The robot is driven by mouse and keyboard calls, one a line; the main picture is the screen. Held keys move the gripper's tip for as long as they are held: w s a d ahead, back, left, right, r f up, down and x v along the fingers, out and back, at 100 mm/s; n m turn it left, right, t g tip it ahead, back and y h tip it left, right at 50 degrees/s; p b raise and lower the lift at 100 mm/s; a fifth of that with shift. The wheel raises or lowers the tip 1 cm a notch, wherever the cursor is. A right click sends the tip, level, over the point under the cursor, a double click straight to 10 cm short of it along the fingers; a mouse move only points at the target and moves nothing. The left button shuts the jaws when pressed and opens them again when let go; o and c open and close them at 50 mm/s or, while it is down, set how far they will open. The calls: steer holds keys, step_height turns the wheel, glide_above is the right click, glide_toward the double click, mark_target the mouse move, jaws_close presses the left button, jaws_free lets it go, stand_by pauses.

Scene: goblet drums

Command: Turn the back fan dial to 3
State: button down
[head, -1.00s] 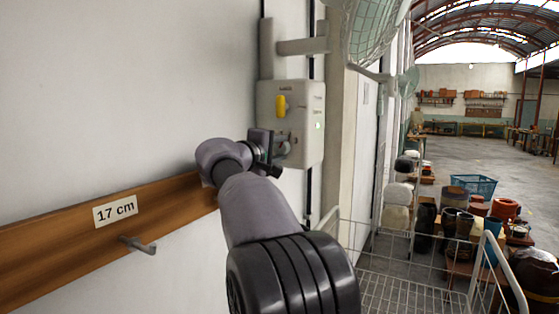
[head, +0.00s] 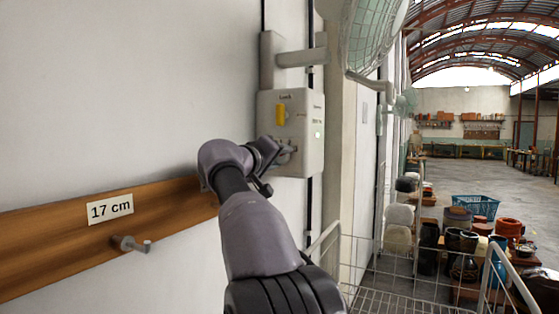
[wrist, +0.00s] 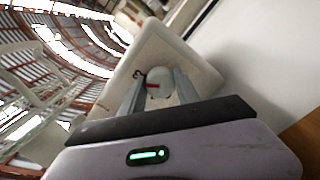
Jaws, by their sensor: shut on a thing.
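A pale control box (head: 308,135) is fixed to the wall below the fan bracket. A yellow dial (head: 281,115) stands upright on its upper front. My gripper (head: 281,153) is at the lower part of the box, where the arm partly hides a grey dial. In the wrist view my gripper (wrist: 160,82) has its two fingers on either side of the grey dial (wrist: 161,92), shut on it. A short red mark and a dark printed sign show by the dial. The small labels on the box are too blurred to read for certain.
A caged fan (head: 375,35) hangs above and right of the box. A wooden rail (head: 60,232) with a "17 cm" label and a metal peg (head: 132,244) runs along the wall. A white wire rack (head: 400,262) stands at lower right, before pots and a blue basket (head: 474,206).

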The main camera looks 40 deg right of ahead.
stand_by(0.4)
steer(key=c, duration=0.9)
jaws_free()
steer(key=shift+a, duration=0.1)
steer(key=v, duration=1.7)
steer(key=shift+s+b, duration=0.2)
steer(key=shift+b, duration=0.1)
steer(key=shift+f, duration=0.1)
